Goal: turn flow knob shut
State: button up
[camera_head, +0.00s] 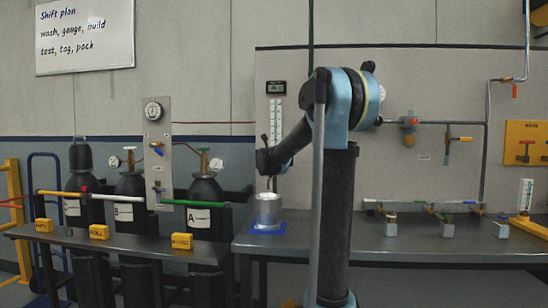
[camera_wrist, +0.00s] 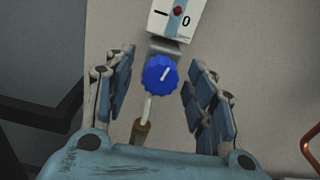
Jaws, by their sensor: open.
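The flow knob (camera_wrist: 160,74) is round, blue and ribbed, with a white pointer line angled up and to the right. It sits below the flowmeter (camera_wrist: 180,17), whose lower end shows a 0 mark and a red float. In the head view the flowmeter tube (camera_head: 275,118) hangs on the grey panel. My gripper (camera_wrist: 161,62) is open, one finger on each side of the knob, with visible gaps on both sides. In the head view my gripper (camera_head: 268,170) is in front of the panel below the flowmeter and hides the knob.
A metal cylinder (camera_head: 267,210) stands on a blue mat (camera_head: 267,230) on the bench below my gripper. A copper-coloured pipe (camera_wrist: 311,145) shows at the right edge of the wrist view. Gas bottles (camera_head: 205,190) and a valve panel (camera_head: 158,150) stand to the left.

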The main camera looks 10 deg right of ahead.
jog(key=shift+c, duration=0.6)
jog(key=c, duration=1)
jog(key=shift+o, duration=0.2)
jog(key=shift+n, duration=1.3)
jog(key=o, duration=1.1)
